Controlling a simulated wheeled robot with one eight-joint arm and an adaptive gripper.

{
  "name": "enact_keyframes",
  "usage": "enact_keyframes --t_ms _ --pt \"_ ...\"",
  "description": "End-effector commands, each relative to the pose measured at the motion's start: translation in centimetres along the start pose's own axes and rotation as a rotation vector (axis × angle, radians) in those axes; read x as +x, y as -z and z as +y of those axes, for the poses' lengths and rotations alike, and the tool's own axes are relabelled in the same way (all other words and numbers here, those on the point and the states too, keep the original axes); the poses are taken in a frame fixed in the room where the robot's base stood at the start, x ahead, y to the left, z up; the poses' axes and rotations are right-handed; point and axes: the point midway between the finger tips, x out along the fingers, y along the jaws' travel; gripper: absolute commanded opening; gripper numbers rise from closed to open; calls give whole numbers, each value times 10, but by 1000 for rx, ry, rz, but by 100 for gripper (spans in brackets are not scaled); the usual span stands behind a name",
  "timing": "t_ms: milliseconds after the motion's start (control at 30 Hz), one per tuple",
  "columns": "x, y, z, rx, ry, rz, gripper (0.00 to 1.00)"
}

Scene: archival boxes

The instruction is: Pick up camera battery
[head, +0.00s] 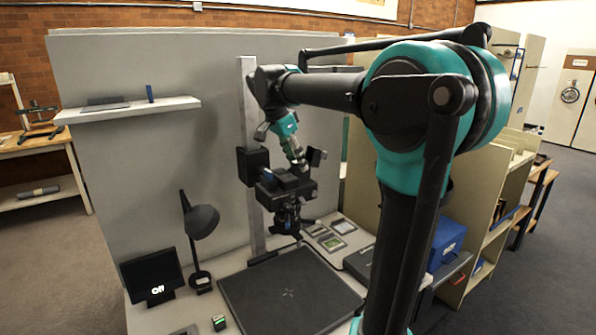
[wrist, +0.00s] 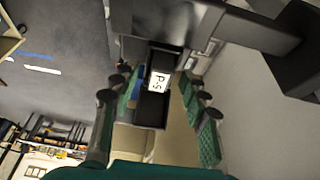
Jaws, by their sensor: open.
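In the wrist view, a black block with a white label (wrist: 158,80), which looks like the camera battery, sits at the underside of a dark housing (wrist: 170,18). My gripper (wrist: 157,88) is open, its green-padded fingers to the left and right of the block, with gaps visible on both sides. In the head view my gripper (head: 298,160) is at the black camera rig (head: 285,188) on the copy stand column. The battery cannot be made out there. Whether the fingers touch the rig is unclear.
The rig hangs over a dark baseboard (head: 290,292), beside the upright column (head: 250,200). A desk lamp (head: 200,220) and small monitor (head: 152,275) stand left. A small green-topped item (head: 219,322) lies at the front. A wall shelf (head: 130,108) is upper left.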

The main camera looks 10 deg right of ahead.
Motion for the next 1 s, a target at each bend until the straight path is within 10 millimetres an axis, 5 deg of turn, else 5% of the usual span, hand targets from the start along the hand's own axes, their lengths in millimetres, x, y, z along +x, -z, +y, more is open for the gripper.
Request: enact_keyframes --t_ms 100,467,1000 --pt "0 0 0 0 0 0 45" --pt "0 0 0 0 0 0 0" --pt "-12 5 0 0 0 0 0"
